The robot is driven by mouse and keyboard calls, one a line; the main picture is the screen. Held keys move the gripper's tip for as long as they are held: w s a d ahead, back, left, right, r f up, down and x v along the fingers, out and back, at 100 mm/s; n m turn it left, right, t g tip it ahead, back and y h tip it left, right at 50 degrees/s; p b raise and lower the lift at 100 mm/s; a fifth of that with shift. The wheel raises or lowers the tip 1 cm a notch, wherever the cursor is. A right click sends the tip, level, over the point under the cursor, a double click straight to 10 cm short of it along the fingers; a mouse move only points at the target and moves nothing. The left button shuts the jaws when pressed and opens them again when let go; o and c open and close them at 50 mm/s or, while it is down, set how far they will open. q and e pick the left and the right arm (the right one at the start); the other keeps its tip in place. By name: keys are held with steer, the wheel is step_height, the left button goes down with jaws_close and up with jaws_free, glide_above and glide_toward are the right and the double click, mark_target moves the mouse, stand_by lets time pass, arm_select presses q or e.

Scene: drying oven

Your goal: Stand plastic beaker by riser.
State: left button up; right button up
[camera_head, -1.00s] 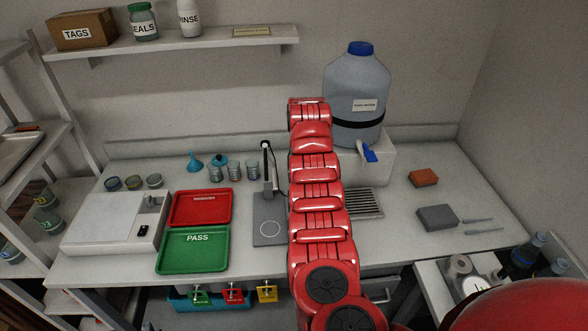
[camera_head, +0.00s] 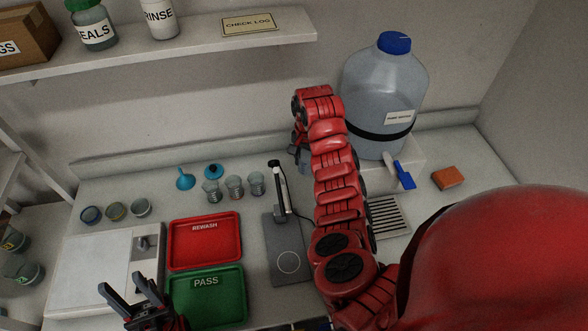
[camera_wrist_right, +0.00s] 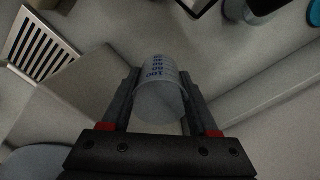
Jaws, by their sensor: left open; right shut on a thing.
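The plastic beaker (camera_wrist_right: 160,92), clear with blue graduation marks, is between the fingers of my right gripper (camera_wrist_right: 159,80) in the right wrist view. The fingers are shut on its sides. In the head view my right gripper is mostly hidden behind my red arm, near the back wall, left of the riser. The white riser (camera_head: 409,160) stands at the back under the large water jug (camera_head: 384,92); its pale block also shows at left in the right wrist view (camera_wrist_right: 85,88). My left gripper (camera_head: 122,283) is open and empty, low at left, near the green tray.
Several small glass beakers (camera_head: 234,187) and a blue funnel (camera_head: 184,179) stand left of my right arm. A grey stand (camera_head: 288,263), red tray (camera_head: 205,254) and green PASS tray (camera_head: 207,299) lie in front. A drain grille (camera_head: 388,217) lies before the riser.

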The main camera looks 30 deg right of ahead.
steer(key=shift+w+f, duration=0.15)
steer(key=shift+f, duration=0.1)
steer(key=shift+s+f+b, duration=0.25)
steer(key=shift+f+b, duration=0.35)
steer(key=shift+f, duration=0.45)
step_height(320, 180, down, 2)
steer(key=shift+f+p, duration=0.2)
steer(key=shift+p, duration=0.4)
steer(key=shift+w+f, duration=0.1)
steer(key=shift+f, duration=0.45)
steer(key=shift+f+p, duration=0.75)
steer(key=shift+f, duration=0.95)
